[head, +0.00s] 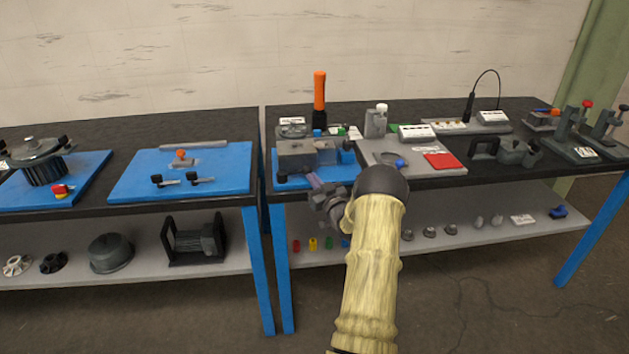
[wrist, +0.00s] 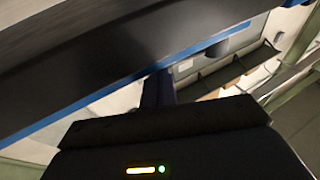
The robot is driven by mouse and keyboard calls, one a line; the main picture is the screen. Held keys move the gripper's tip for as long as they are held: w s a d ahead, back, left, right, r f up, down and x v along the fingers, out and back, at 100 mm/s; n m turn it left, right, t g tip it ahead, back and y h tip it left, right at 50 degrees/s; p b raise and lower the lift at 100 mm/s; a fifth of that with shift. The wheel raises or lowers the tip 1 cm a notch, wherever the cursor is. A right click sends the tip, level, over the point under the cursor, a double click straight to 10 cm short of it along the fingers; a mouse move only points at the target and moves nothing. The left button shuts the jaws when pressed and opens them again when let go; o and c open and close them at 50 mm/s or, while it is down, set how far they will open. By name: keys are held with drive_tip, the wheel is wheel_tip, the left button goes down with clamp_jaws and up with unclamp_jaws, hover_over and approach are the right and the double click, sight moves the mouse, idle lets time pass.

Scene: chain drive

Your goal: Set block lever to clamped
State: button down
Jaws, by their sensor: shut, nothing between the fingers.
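A grey block fixture (head: 296,156) sits on a small blue plate (head: 318,182) at the front of the right-hand bench. Small black and blue knobs stand around it, and I cannot tell which part is the block lever or how it is set. My gripper (head: 314,180) is shut and empty at the front edge of that plate, just in front of the block. I cannot tell whether it touches anything. In the wrist view the gripper's fingers (wrist: 158,90) point towards the blue-trimmed bench edge, and no block or lever can be made out there.
An orange flashlight (head: 319,92) stands behind the block. A grey board with a red pad (head: 440,161) lies to the right. The left bench bears a blue board (head: 225,178) beyond a narrow gap. Small parts line the lower shelf (head: 480,241).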

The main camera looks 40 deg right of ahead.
drive_tip(key=shift+f, duration=0.1)
drive_tip(key=shift+w+d+f+b, duration=0.1)
drive_tip(key=shift+w+d+b, duration=0.25)
drive_tip(key=shift+b, duration=0.5)
drive_tip(key=shift+w+d+b, duration=0.25)
drive_tip(key=shift+b, duration=0.2)
drive_tip(key=shift+r, duration=0.25)
drive_tip(key=shift+s+a+p, duration=0.1)
drive_tip(key=shift+s+p, duration=0.05)
drive_tip(key=shift+p, duration=0.4)
